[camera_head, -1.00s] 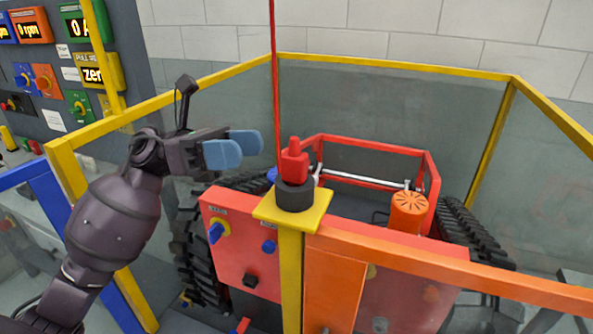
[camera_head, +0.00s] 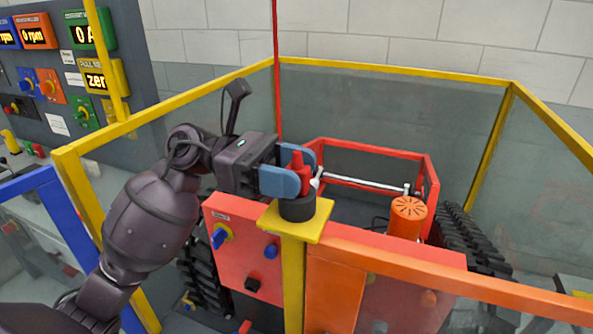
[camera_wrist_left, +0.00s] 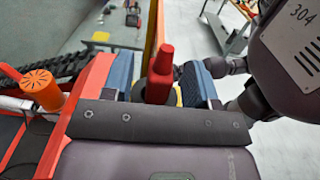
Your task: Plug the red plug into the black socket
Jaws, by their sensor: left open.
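The red plug (camera_head: 299,178) stands upright in a dark round holder (camera_head: 297,208) on top of a yellow post. My left gripper (camera_head: 293,168) is open, with its blue fingers on either side of the plug. The left wrist view shows the plug (camera_wrist_left: 160,75) between the two fingers, with gaps visible beside it. A small black square fitting (camera_head: 253,284), which looks like the black socket, is on the red panel, below and left of the plug. My right gripper is not in view.
The red panel (camera_head: 235,270) also bears blue knobs. An orange cap (camera_head: 408,216) stands behind the orange rail (camera_head: 440,270). Yellow framing with clear panes encloses a tracked vehicle. A control board (camera_head: 60,80) is at the left.

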